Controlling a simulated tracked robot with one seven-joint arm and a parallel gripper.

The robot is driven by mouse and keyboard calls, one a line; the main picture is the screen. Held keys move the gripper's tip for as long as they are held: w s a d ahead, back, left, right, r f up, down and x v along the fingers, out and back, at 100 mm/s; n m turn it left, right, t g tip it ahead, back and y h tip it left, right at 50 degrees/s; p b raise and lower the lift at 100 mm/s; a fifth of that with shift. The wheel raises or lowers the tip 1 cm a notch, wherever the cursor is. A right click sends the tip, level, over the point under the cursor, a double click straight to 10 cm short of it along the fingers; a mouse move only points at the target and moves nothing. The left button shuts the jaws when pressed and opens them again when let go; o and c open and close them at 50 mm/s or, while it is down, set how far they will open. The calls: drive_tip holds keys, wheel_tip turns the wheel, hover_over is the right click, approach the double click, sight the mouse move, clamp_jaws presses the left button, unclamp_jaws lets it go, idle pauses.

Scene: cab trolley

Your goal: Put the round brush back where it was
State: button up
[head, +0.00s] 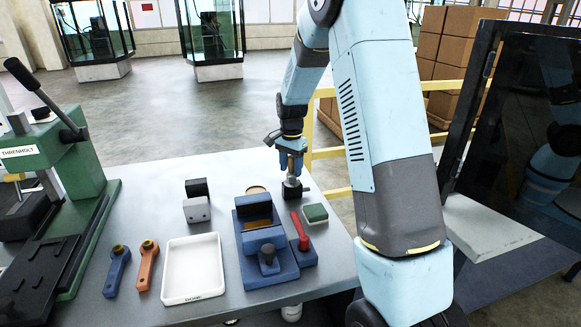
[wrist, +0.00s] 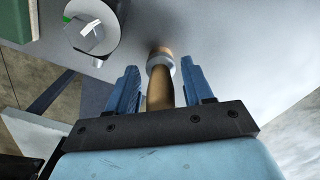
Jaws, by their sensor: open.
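The round brush (wrist: 159,88), as far as it shows, has a tan wooden handle with a pale grey collar and sits between the fingers in the wrist view. My gripper (wrist: 158,85) is open around it, with a gap visible on both sides. In the head view my gripper (head: 291,170) points down over the far right part of the grey table (head: 140,205). There the brush is mostly hidden by the fingers. The brush's far end is hard to make out, and I cannot tell what it rests on.
A grey-topped round piece (wrist: 95,28) and a green block (wrist: 18,20) lie close by. A blue vise (head: 268,245), a red-handled tool (head: 300,235), a white tray (head: 193,268), two ring-ended handles and a green press (head: 80,165) stand leftward. A dark screen (head: 530,120) stands right.

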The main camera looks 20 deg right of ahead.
wheel_tip(320, 180, up, 10)
drive_tip(key=shift+r, duration=1.15)
drive_tip(key=s+r+n+t, duration=0.2)
drive_tip(key=s+r+n, duration=0.1)
drive_tip(key=s+r, duration=0.5)
drive_tip(key=s+r+n+t, duration=0.1)
drive_tip(key=s+n, duration=0.3)
drive_tip(key=s, duration=1)
drive_tip(key=s+r+n+t, duration=0.1)
drive_tip(key=s+n+t, duration=0.1)
drive_tip(key=s, duration=1.1)
drive_tip(key=shift+s+r+n+t, duration=0.25)
drive_tip(key=shift+s+n+t, duration=0.15)
drive_tip(key=shift+n, duration=0.5)
drive_tip(key=shift+c, duration=0.4)
